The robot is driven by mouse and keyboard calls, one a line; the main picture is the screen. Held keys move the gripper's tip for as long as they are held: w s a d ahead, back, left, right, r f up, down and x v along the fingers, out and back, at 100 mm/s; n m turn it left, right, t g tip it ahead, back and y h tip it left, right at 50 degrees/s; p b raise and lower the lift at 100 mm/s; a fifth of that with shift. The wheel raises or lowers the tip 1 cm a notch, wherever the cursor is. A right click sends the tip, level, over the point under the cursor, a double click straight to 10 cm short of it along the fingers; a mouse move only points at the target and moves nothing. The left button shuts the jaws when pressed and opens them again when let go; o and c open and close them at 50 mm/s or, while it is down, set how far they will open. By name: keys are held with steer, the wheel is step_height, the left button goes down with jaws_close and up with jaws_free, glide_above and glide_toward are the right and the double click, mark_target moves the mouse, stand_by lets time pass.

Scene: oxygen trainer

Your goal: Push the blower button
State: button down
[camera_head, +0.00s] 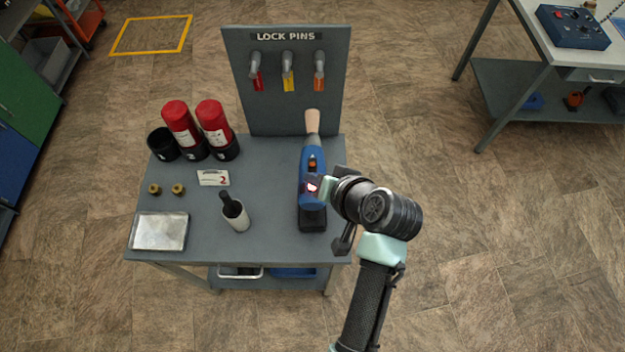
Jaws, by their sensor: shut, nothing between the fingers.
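The blower (311,201) is a blue tool with a black base, standing at the right side of the grey workbench. A grey nozzle with a beige end (312,122) points to the back. A small orange button (312,163) sits in a dark patch on its upper side. My gripper (318,187) reaches in from the right and is shut and empty. Its tip overlaps the blower's body just in front of the button, in the picture. A bright pinkish-white spot shows there. I cannot tell whether the tip touches the blower. The gripper hides part of the blower's right side.
The workbench (270,245) also holds red cylinders (181,125) in black cups, a label card (213,178), brass fittings, a metal tray (159,231) and a white holder (237,217). A lock pins panel (270,105) stands at the back. Another table (575,75) is at upper right.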

steer(key=shift+f, duration=0.1)
steer(key=shift+f, duration=0.4)
steer(key=shift+f+b, duration=0.25)
steer(key=shift+b, duration=0.1)
stand_by(0.6)
steer(key=shift+r, duration=0.1)
steer(key=shift+r+p, duration=0.6)
steer(key=shift+p, duration=0.15)
step_height(320, 180, up, 6)
steer(key=p, duration=0.5)
steer(key=shift+p, duration=0.3)
